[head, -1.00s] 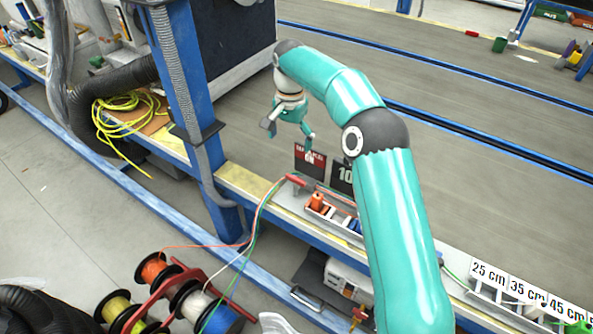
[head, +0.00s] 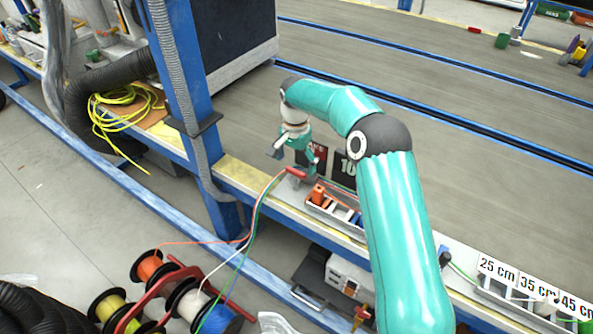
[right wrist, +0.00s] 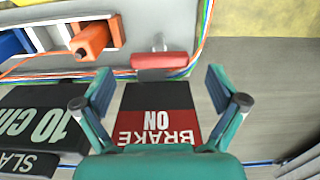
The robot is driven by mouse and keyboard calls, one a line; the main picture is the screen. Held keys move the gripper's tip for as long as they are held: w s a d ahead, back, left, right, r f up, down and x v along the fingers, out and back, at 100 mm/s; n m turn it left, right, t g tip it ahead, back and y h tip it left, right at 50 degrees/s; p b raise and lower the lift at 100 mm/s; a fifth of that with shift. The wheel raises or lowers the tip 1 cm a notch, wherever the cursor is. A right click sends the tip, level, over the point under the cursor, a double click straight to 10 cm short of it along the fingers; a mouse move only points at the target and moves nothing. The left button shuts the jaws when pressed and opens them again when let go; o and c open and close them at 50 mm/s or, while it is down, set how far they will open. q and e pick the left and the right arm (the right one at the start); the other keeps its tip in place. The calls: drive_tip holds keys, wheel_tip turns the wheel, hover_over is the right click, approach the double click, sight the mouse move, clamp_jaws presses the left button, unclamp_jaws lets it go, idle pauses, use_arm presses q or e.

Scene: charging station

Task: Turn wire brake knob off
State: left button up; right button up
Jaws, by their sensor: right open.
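The wire brake knob is a red handle (right wrist: 160,60) on a grey metal post at the bench edge. It also shows in the head view (head: 296,173). A black and red sign reading "BRAKE ON" (right wrist: 155,122) stands beside it, upside down in the right wrist view. My right gripper (right wrist: 159,82) is open and empty; its fingers are spread to either side of the knob's line, and the knob lies just beyond the fingertips. In the head view my right gripper (head: 293,158) hangs just above the knob. My left gripper is not in view.
Colored wires (head: 262,200) run past the knob. A tray with orange and blue parts (head: 335,208) and a "10 cm" sign (head: 346,166) are close by. Wire spools (head: 150,267) stand lower left. A blue post (head: 185,90) rises to the left.

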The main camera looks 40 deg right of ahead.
drive_tip(key=shift+f, duration=1.1)
drive_tip(key=shift+d, duration=0.1)
drive_tip(key=c, duration=1.1)
drive_tip(key=shift+c, duration=0.2)
